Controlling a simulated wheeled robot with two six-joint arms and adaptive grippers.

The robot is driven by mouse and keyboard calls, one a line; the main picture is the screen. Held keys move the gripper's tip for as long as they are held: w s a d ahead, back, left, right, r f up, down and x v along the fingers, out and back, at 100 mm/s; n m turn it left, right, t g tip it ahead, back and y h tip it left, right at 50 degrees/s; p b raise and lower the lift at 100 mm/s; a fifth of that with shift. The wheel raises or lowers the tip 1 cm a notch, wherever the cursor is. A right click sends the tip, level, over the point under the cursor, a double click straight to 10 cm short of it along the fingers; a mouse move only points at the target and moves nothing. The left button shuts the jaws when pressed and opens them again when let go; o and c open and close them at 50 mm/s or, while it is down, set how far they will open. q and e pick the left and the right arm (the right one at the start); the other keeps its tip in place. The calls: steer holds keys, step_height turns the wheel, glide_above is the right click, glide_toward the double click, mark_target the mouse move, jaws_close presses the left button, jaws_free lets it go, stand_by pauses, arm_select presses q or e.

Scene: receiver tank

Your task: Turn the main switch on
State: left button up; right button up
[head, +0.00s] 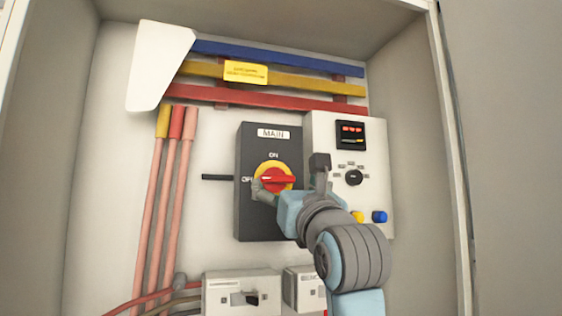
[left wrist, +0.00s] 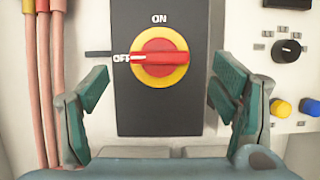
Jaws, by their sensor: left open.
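The main switch is a dark box (head: 248,220) labelled MAIN on the back panel of the cabinet. Its red handle (head: 280,180) sits on a round yellow plate and lies horizontal. In the left wrist view the handle (left wrist: 160,58) points left at OFF, with ON marked above the dial. My left gripper (head: 291,177) is open in front of the switch, and one finger partly covers the dial's left side in the head view. In the left wrist view the open fingers (left wrist: 160,88) stand on either side of the dial with nothing between them. My right gripper is not in view.
A white meter box (head: 375,140) with a black knob and yellow and blue buttons stands right of the switch. Blue, yellow and red bars (head: 285,56) run above. Red cables (head: 150,215) hang at left. Smaller breaker boxes (head: 240,282) sit below. Cabinet walls enclose both sides.

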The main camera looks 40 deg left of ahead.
mark_target(278, 180)
arm_select(q)
steer(key=x, duration=0.3)
steer(key=shift+a+r+p, duration=0.1)
steer(key=shift+a+p, duration=0.25)
steer(key=shift+p, duration=0.05)
steer(key=shift+w+a, duration=0.35)
steer(key=shift+w, duration=0.05)
steer(key=shift+d, duration=0.15)
steer(key=shift+c, duration=1)
steer(key=shift+s, duration=0.1)
steer(key=c, duration=1)
steer(key=shift+o, duration=0.2)
